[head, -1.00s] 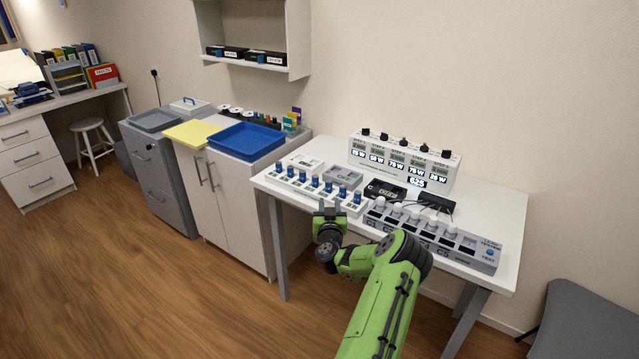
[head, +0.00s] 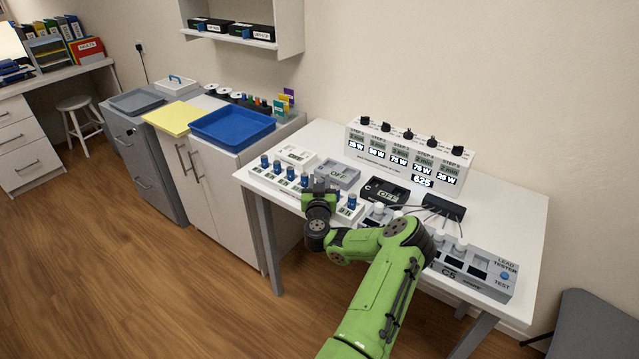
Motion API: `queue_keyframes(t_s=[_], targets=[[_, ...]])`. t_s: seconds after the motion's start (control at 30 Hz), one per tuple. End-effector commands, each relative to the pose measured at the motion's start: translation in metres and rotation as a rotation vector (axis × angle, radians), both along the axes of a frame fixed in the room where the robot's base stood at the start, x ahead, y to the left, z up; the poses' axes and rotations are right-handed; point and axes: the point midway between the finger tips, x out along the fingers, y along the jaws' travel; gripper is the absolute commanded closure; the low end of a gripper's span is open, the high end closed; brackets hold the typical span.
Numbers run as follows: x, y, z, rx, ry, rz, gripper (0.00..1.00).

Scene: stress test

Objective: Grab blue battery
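Several small blue batteries stand upright in a row in a white holder (head: 262,175) along the front left edge of the white table. One blue battery (head: 277,167) is near the left of the row, and another blue battery (head: 351,200) stands just right of my gripper. My gripper (head: 320,187) is over the middle of the row and hides some of the batteries there. Its fingers are small and partly merged with the batteries behind, so I cannot tell whether they are open or touching one.
A grey tester (head: 470,272) lies along the table's front right, partly behind my arm. A white box with displays (head: 408,155) stands at the back. A black device (head: 385,191) and a grey tray (head: 338,173) lie between. A blue tray (head: 232,128) sits on the cabinet at left.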

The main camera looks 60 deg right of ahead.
Motion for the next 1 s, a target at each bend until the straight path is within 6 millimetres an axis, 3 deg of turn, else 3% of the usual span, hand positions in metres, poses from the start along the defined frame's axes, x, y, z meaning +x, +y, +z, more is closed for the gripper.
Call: queue_keyframes(t_s=[0.1, 0.33, 0.57, 0.9, 1.0], targets=[[0.000, 0.000, 0.001, -0.001, 0.000, 0.000, 0.66], [0.000, 0.000, 0.000, 0.000, 0.000, 0.000, 1.00], [0.000, 0.000, 0.003, 0.000, 0.000, 0.001, 1.00], [0.000, -0.001, 0.086, -0.004, 0.000, 0.001, 1.00], [0.000, 0.000, 0.099, -0.002, -0.001, 0.001, 1.00]])
